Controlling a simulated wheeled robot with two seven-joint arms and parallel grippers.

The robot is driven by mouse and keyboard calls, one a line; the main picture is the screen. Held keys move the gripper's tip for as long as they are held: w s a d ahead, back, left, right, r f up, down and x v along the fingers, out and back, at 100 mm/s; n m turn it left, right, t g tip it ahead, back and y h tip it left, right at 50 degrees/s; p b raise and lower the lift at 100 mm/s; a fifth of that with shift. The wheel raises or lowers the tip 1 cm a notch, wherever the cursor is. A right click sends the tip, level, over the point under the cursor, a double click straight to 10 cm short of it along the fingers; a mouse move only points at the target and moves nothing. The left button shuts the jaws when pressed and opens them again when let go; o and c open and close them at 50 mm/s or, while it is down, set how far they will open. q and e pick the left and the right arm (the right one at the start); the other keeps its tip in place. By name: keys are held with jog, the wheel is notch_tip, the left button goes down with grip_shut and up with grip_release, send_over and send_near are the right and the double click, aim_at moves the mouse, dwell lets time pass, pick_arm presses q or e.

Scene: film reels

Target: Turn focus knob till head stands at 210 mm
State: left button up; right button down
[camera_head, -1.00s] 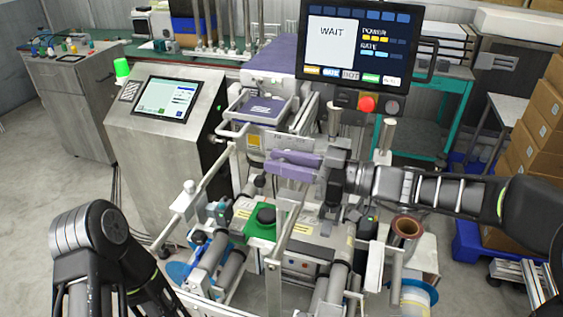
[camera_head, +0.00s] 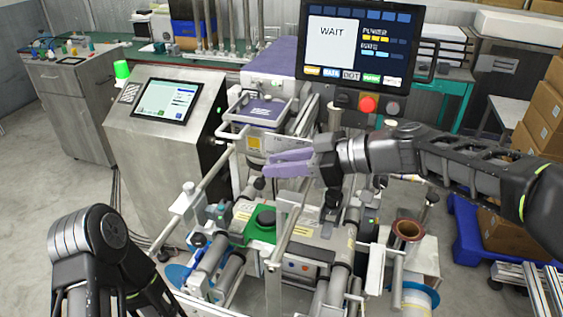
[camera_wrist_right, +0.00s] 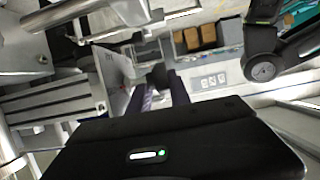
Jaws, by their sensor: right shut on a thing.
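The purple fingers of my right gripper (camera_head: 268,164) point left beneath the marking head (camera_head: 262,110), a box with a purple panel and a yellow label. In the right wrist view the same gripper (camera_wrist_right: 159,88) closes around a dark, rounded knob (camera_wrist_right: 158,74), apparently the focus knob. In the head view the fingers mostly hide the knob. No millimetre scale or head height can be read. My left arm shows at bottom left, with its gripper out of the picture.
The monitor (camera_head: 359,45) above reads WAIT, with a red button (camera_head: 367,104) below it. A steel console with a lit screen (camera_head: 167,101) stands left. Rollers and a green block (camera_head: 260,226) lie below the gripper. Cardboard boxes (camera_head: 540,110) stack at right.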

jog(key=shift+s+a+r+g+h+p, duration=0.1)
jog(key=shift+a+g+h+p, duration=0.15)
jog(key=shift+h+p, duration=0.4)
jog(key=shift+s+a+r+g+h+p, duration=0.1)
jog(key=shift+g+h+p, duration=0.15)
jog(key=shift+h+p, duration=0.35)
jog(key=c, duration=1.6)
grip_release()
jog(key=shift+c, duration=0.2)
jog(key=shift+o, duration=1.3)
jog(key=shift+s+r, duration=0.15)
jog(key=shift+d, duration=0.1)
jog(key=shift+f, duration=0.2)
jog(key=shift+d, duration=0.1)
